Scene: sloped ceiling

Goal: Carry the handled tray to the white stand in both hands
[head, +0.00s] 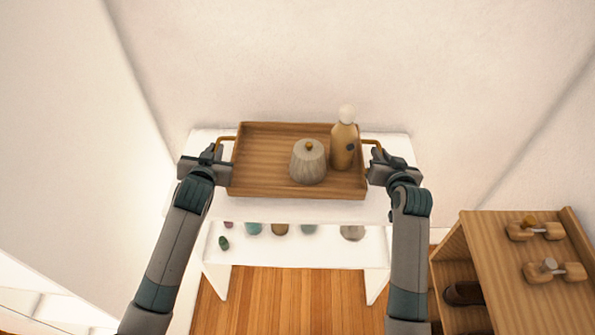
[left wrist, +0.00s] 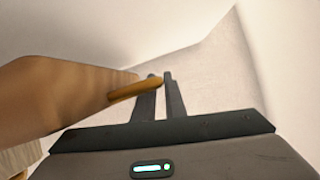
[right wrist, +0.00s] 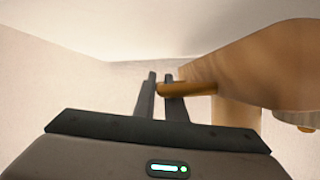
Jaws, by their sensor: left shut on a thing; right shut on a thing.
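The wooden handled tray (head: 262,165) is at the white stand (head: 300,212), over its top. I cannot tell whether it touches the surface. A grey ribbed pot with a small knob (head: 308,165) and a tan bottle with a pale round top (head: 343,145) stand upright on the tray. My left gripper (head: 217,155) is shut on the tray's left handle, which shows in the left wrist view (left wrist: 135,90). My right gripper (head: 375,155) is shut on the right handle, which shows in the right wrist view (right wrist: 188,89).
Several small items, such as a teal one (head: 253,229), sit on the stand's lower shelf (head: 330,250). A wooden cabinet (head: 510,255) with pegs on top stands at the lower right. A pale wall (head: 260,60) rises close behind the stand.

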